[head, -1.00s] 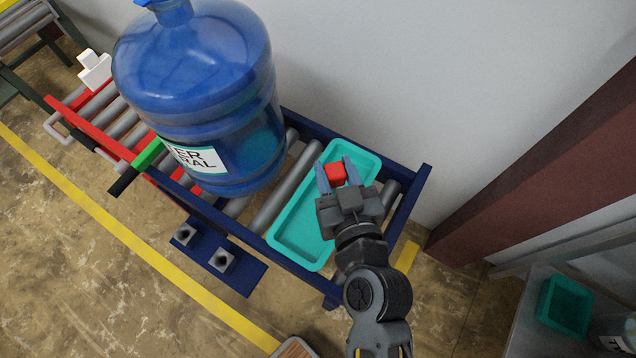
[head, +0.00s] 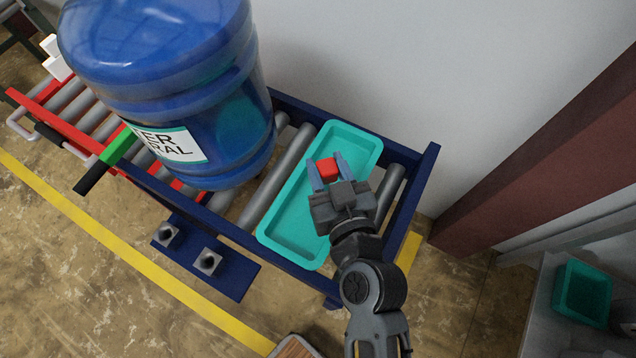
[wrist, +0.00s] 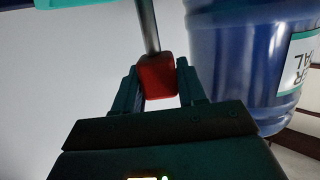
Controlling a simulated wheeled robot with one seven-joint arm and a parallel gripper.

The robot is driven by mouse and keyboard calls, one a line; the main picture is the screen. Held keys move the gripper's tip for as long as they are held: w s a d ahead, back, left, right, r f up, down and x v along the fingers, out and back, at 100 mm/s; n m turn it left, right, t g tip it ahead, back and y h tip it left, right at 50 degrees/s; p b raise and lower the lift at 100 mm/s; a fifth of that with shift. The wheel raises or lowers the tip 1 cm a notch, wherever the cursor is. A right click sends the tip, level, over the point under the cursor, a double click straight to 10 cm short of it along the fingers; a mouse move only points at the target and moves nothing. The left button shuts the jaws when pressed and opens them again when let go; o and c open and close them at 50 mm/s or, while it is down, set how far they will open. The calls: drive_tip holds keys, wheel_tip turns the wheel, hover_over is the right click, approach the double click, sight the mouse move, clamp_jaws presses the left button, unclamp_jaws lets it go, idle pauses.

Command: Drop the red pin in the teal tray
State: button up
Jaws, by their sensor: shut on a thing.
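The red pin (head: 328,170) is held between the two fingers of my gripper (head: 326,164), which is shut on its red head. In the wrist view the red head (wrist: 158,78) sits between the fingertips, and a grey shaft runs out from it toward the top edge. The teal tray (head: 290,232) is a long shallow tray lying on the roller conveyor. In the head view my gripper and the pin overlap the tray's far right part; their height above it is hard to tell. My gripper hides part of the tray's right side. A teal strip (wrist: 85,4) shows along the wrist view's top.
A large blue water jug (head: 190,100) stands on the rollers just left of the tray. Dark blue rails (head: 410,200) border the conveyor, with a pale wall (head: 400,60) behind. A green-and-black handle (head: 105,160) is at left. Another teal container (head: 583,293) is at lower right.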

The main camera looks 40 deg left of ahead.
drive_tip(key=shift+f+b, duration=0.9)
drive_tip(key=shift+f, duration=0.65)
drive_tip(key=o, duration=1.2)
drive_tip(key=shift+c, duration=0.2)
drive_tip(key=shift+r, duration=0.1)
drive_tip(key=shift+r, duration=0.35)
wheel_tip(320, 180, up, 3)
drive_tip(key=shift+f+p, duration=0.1)
drive_tip(key=shift+p, duration=0.5)
drive_tip(key=d+r+b, duration=0.1)
drive_tip(key=d+r, duration=0.6)
drive_tip(key=d, duration=0.4)
drive_tip(key=shift+d+r, duration=0.15)
drive_tip(key=shift+d, duration=0.2)
